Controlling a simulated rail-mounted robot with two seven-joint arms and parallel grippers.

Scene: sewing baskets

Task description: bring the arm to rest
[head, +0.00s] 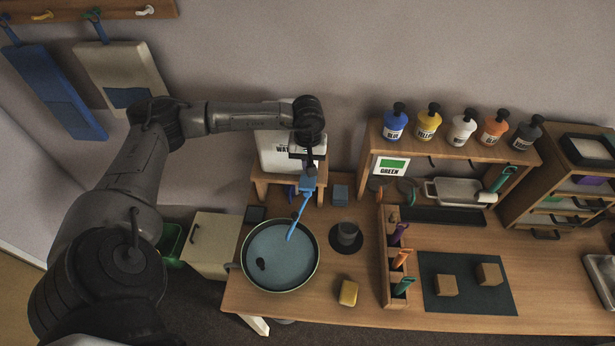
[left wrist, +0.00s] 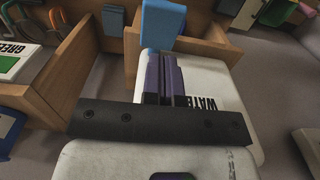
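My left arm reaches in from the left in the head view. Its gripper (head: 307,176) points down in front of the white water container (head: 275,152). It appears shut on the upper end of a blue stirring tool (head: 298,212), which slants down over the round pan (head: 318,262) of blue-grey liquid. I cannot tell whether its lower end touches the liquid. In the left wrist view the purple-sided fingers (left wrist: 165,78) are close together, with a blue block-like part (left wrist: 163,22) of the tool at their tips. My right gripper is not in view.
The water container stands on a wooden stand (head: 262,178). A dark cup (head: 347,233), a yellow sponge (head: 348,293) and a rack of coloured-handled tools (head: 386,270) are right of the pan. A bottle shelf (head: 375,142) stands behind. A cream cabinet (head: 211,245) is at left.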

